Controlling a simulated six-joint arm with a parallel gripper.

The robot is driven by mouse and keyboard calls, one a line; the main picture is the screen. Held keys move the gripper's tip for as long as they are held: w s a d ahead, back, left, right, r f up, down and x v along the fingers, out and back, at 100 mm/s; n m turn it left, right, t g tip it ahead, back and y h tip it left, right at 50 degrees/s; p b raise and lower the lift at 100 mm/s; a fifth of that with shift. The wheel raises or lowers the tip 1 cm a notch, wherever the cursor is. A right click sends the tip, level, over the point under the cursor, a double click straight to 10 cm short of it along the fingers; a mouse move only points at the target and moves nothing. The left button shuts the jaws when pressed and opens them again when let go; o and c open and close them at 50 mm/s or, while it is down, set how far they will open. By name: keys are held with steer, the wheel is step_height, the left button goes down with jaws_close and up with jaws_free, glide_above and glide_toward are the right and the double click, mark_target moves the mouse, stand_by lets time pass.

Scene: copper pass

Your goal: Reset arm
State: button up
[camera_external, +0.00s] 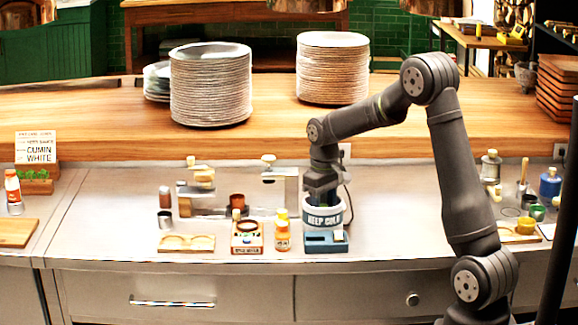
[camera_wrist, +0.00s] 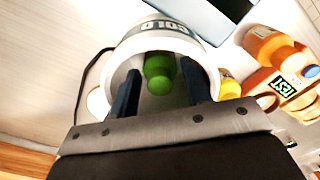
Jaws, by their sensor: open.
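My gripper (camera_external: 321,194) points down into the top of a round white and dark "KEEP COLD" container (camera_external: 323,219) on the steel counter. In the wrist view, my two fingers (camera_wrist: 162,88) are apart, reaching inside the rim of the container (camera_wrist: 205,52). A green rounded item (camera_wrist: 159,74), perhaps a bottle top, stands inside the container between the fingers. I cannot see either finger pressed against it. The container hides the item in the external view.
A blue block (camera_external: 326,243) sits in front of the container. An orange-yellow bottle (camera_external: 282,237) and a labelled box (camera_external: 247,239) stand to its left. Tall plate stacks (camera_external: 211,85) (camera_external: 332,68) stand on the wooden ledge behind. Jars and tins stand right of my arm.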

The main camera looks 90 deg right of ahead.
mark_target(323, 205)
steer(key=shift+f, duration=0.95)
step_height(323, 205, up, 11)
steer(key=shift+f, duration=0.1)
steer(key=w+d+r+n, duration=0.1)
steer(key=w+d+r, duration=0.1)
steer(key=w, duration=0.5)
steer(key=w+a+f, duration=0.1)
steer(key=w+f, duration=0.1)
steer(key=w, duration=0.1)
steer(key=w+a+f, duration=0.1)
steer(key=w+f, duration=0.1)
steer(key=w, duration=0.2)
steer(key=w+a+f, duration=0.1)
steer(key=w+f, duration=0.1)
steer(key=w, duration=0.2)
steer(key=shift+a, duration=0.4)
steer(key=shift+w+a+f, duration=0.2)
steer(key=shift+w+f, duration=0.4)
steer(key=shift+w, duration=0.05)
steer(key=f, duration=0.3)
steer(key=shift+s+d, duration=0.1)
steer(key=shift+s, duration=0.1)
step_height(323, 205, up, 2)
steer(key=shift+r, duration=0.75)
